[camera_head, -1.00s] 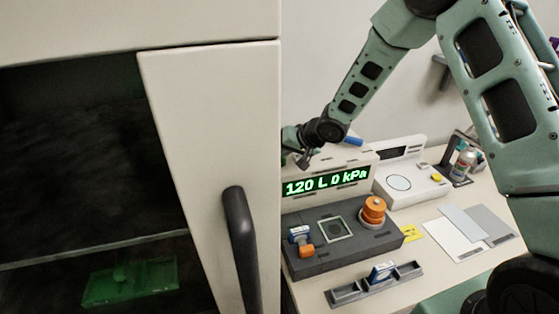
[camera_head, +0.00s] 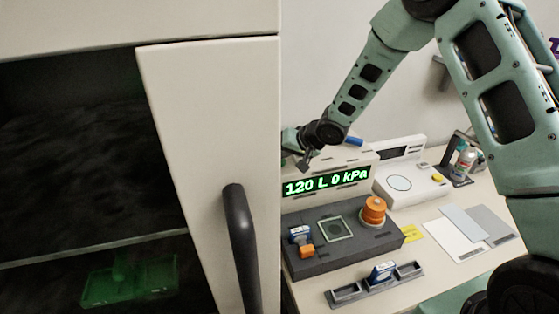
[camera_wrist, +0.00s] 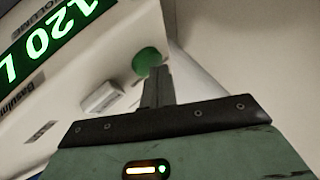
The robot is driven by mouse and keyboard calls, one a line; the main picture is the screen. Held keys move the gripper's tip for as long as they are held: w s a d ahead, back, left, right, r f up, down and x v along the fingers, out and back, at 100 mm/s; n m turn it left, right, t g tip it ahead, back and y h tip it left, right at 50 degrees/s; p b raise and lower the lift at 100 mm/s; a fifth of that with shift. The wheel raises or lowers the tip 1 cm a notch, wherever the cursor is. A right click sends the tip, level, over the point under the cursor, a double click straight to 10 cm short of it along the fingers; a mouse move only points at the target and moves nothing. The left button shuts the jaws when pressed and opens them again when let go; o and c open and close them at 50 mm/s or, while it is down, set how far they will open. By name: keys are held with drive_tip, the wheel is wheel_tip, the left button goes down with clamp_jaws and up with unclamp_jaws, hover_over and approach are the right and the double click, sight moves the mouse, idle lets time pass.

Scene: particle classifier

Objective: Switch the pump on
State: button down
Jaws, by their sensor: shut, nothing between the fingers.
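The pump unit (camera_head: 352,160) is a pale housing with a lit green display (camera_head: 327,181) reading 120 L 0 kPa. In the wrist view the display (camera_wrist: 45,37) shows in part, with a round green button (camera_wrist: 147,61) and a white rocker-like block (camera_wrist: 101,97) on the panel. My gripper (camera_wrist: 158,70) is shut and empty. Its fingertips lie at the lower right edge of the green button; I cannot tell if they touch it.
A cabinet door with a dark handle (camera_head: 241,245) stands close at the left. A dark grey base (camera_head: 350,252) with an orange knob (camera_head: 373,210) sits before the pump. A small tray (camera_head: 345,293) and flat sheets (camera_head: 455,240) lie on the bench.

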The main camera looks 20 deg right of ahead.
drive_tip(key=shift+f+b, duration=0.3)
drive_tip(key=shift+f, duration=0.25)
idle(0.6)
drive_tip(key=shift+r+p, duration=1.3)
drive_tip(key=shift+p, duration=0.05)
wheel_tip(320, 180, up, 5)
drive_tip(key=p, duration=0.5)
